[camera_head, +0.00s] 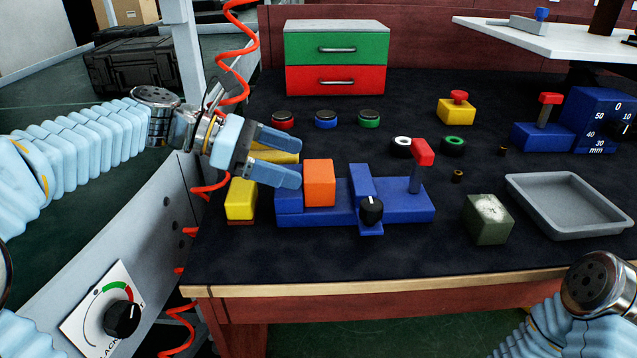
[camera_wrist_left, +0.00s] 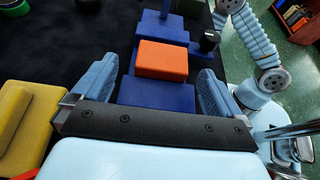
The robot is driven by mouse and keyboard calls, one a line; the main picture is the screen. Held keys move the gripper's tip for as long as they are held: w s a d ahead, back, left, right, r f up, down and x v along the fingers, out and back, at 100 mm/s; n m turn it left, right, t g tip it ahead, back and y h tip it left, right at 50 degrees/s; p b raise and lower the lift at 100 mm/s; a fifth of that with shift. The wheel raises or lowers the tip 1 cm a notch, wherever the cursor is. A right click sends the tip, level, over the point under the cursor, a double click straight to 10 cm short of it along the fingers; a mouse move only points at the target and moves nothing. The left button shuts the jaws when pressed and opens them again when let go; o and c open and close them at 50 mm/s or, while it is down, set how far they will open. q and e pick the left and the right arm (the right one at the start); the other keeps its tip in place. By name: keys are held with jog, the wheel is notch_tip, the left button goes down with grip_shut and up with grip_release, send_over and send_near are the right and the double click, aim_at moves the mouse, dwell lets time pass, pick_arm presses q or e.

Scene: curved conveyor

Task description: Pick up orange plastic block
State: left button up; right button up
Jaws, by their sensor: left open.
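The orange plastic block (camera_head: 319,183) stands on the left end of a blue fixture (camera_head: 405,207) on the dark table. In the left wrist view the orange block (camera_wrist_left: 161,60) lies ahead of the fingers, near the middle, on the blue fixture (camera_wrist_left: 155,95). My left gripper (camera_head: 288,158) is open and empty, just left of the block, its two blue fingers pointing toward it. In the left wrist view the fingers (camera_wrist_left: 155,85) are spread wide, one on each side of the view of the block. My right arm shows at the lower right, but its fingers are out of view.
A yellow block (camera_head: 241,199) stands left of the fixture, close under my left gripper. A black knob (camera_head: 371,210) and a red-topped lever (camera_head: 422,152) rise from the fixture. A grey-green block (camera_head: 487,219) and a grey tray (camera_head: 567,204) lie to the right. The table's front strip is clear.

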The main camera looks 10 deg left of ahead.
aim_at(314, 170)
pick_arm(q)
jog(key=x, duration=0.5)
jog(key=shift+s+d+f+b, duration=0.1)
jog(key=shift+d+f+b, duration=0.05)
jog(key=shift+d+b, duration=0.15)
jog(key=c, duration=1)
jog(key=shift+c, duration=0.2)
